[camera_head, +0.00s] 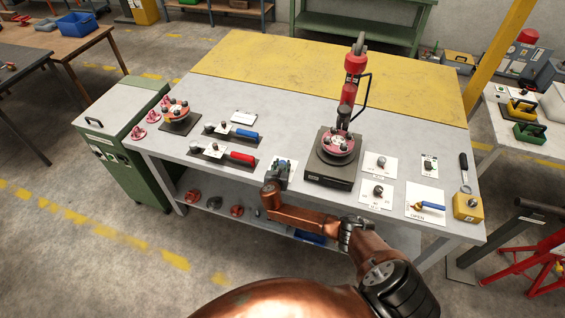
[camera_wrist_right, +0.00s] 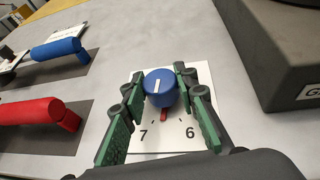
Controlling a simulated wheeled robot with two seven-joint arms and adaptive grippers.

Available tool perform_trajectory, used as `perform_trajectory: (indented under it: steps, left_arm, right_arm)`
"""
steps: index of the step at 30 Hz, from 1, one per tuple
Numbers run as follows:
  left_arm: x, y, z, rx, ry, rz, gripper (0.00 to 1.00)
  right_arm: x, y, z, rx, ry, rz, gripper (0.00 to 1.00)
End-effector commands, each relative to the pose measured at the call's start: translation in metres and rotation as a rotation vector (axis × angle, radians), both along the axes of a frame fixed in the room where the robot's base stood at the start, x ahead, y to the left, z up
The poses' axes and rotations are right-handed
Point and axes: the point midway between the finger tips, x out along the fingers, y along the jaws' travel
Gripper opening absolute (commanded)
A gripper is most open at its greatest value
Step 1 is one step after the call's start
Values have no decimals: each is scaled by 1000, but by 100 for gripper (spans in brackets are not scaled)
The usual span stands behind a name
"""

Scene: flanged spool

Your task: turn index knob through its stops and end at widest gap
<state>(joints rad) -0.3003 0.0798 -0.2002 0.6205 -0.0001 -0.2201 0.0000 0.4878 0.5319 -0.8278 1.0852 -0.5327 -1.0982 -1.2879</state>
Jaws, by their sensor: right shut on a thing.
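My right gripper (camera_head: 279,170) is at the front middle of the bench in the head view. In the right wrist view its green-padded fingers (camera_wrist_right: 159,82) stand on either side of a round blue index knob (camera_wrist_right: 160,92) and are shut on it. A white line on the knob's top runs roughly up and down the picture. The knob sits on a white dial plate (camera_wrist_right: 190,147) with the numbers 7 and 6 visible. A red mark (camera_wrist_right: 164,114) shows just below the knob, between those numbers. The gripper hides other dial parts. My left gripper is not in view.
A dark block (camera_head: 328,177) with a red flanged fixture stands close right of my gripper. Levers with a red handle (camera_head: 242,158) and a blue handle (camera_head: 246,134) lie to the left. Several plates with small knobs are at the right. The yellow back area (camera_head: 270,62) is mostly clear.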

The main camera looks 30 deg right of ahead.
Motion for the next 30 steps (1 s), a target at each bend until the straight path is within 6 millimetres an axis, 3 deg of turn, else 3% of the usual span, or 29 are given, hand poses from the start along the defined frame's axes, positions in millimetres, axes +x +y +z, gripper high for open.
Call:
perform_trajectory:
  steps: [15, 30]
  left_arm:
    - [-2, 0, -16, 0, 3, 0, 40]
    - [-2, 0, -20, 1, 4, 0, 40]
  right_arm:
    - [3, 2, -1, 0, -2, -342, 3]
    - [2, 0, 0, -1, -3, -408, 3]
